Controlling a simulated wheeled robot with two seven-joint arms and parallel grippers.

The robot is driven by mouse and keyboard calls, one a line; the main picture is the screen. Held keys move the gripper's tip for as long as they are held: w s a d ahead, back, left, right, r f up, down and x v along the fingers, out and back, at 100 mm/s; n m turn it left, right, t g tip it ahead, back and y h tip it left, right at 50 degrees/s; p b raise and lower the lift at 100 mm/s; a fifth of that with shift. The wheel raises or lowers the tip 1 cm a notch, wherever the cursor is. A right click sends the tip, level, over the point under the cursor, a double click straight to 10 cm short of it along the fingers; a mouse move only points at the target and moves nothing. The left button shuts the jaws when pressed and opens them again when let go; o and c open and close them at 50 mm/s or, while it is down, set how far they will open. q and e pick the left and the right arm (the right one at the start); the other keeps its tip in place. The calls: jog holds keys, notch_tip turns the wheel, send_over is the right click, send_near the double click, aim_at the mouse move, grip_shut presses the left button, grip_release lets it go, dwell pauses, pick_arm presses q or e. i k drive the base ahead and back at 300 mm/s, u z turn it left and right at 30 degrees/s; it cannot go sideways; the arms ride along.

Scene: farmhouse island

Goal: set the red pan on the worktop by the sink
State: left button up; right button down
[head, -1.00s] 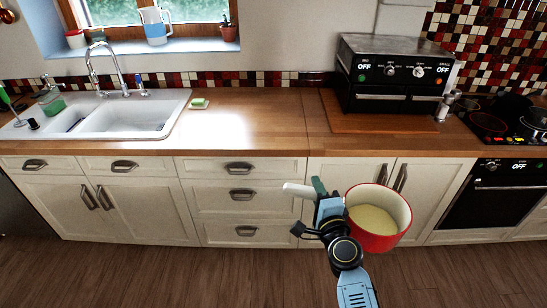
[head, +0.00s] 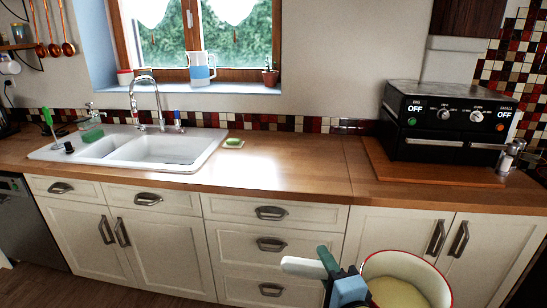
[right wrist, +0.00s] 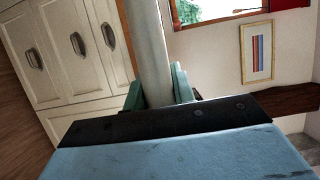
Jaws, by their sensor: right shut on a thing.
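The red pan (head: 442,275) shows at the bottom of the head view, with a cream inside and a pale handle (head: 303,267). My right gripper (head: 327,262) is shut on the handle and holds the pan in front of the cabinets, lower in the picture than the worktop edge. In the right wrist view the handle (right wrist: 149,50) stands between the green fingers. My left gripper is not in view.
A green sponge on a small dish (head: 233,143) lies just right of the sink. A black oven (head: 450,125) stands on a wooden board at the right. The tap (head: 148,100) rises behind the sink. Cabinet fronts (head: 270,240) are below.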

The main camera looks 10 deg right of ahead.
aim_at(238, 162)
jog(key=u, duration=0.35)
jog(key=i, duration=2.15)
jog(key=z, duration=0.05)
